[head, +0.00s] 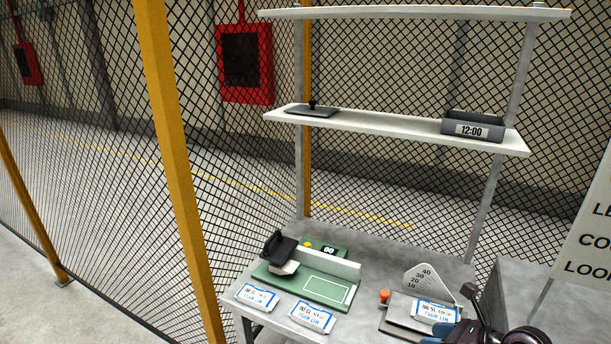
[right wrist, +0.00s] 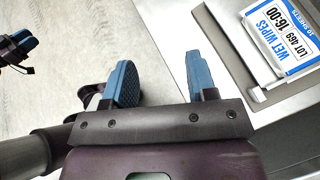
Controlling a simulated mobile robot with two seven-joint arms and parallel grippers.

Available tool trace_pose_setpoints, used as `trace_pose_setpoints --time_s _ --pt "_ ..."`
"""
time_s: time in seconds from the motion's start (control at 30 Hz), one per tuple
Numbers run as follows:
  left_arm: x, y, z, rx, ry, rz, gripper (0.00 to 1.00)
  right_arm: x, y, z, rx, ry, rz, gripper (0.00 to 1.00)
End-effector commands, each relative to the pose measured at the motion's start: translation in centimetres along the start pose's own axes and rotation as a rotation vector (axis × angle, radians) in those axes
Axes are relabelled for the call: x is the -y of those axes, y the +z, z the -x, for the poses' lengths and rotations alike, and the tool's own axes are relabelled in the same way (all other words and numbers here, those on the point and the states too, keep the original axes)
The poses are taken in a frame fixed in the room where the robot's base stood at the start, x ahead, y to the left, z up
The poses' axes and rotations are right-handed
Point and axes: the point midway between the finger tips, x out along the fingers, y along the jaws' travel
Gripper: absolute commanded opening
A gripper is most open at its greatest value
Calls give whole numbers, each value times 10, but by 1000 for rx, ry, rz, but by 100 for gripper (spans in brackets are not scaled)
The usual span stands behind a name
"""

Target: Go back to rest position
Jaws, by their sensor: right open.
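My right gripper (right wrist: 162,82) is open, with empty space between its blue fingertips. In the head view it shows at the bottom right (head: 441,330), by the table's front edge, close to the grey plate with a wet wipes packet (head: 436,311). That packet also shows at the top right of the right wrist view (right wrist: 288,36). Part of my left gripper (right wrist: 18,46) shows at the left edge of the right wrist view, beyond the right fingers. Its jaws are too cut off to read, and it is out of the head view.
The grey table (head: 375,265) holds a green board (head: 290,287) with a black device (head: 279,247), two more packets (head: 257,297) (head: 312,317), an orange ball (head: 384,296) and a dial (head: 424,281). A shelf (head: 390,128) stands above. A yellow post (head: 175,150) and mesh fence surround the place.

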Motion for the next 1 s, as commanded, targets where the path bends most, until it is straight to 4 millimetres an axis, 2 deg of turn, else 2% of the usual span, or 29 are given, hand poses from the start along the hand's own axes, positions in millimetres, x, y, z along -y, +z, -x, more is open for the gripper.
trace_pose_setpoints --time_s 0.17,0.3,0.43,0.53,0.63,0.77,0.87,1.0 --pt "0 -7 -4 -14 2 -2 43 -6 36 3 176 43 -249 52" --pt "-1 -12 -5 -24 3 -3 43 -12 65 4 345 101 -531 52" --pt "-1 -10 -4 -20 2 -2 43 -13 80 8 501 156 -856 52" --pt "0 -8 -3 -16 2 -2 43 -10 80 11 609 192 -1125 52" --pt "0 -4 -1 -9 1 -1 43 -6 70 13 704 219 -1407 52" --pt "0 1 1 1 -1 0 43 -2 42 15 810 240 -1788 52" --pt "0 2 1 4 -1 0 43 -3 10 15 881 244 -2092 52" --pt "0 1 0 2 0 0 43 -17 -48 15 967 236 -2523 52"
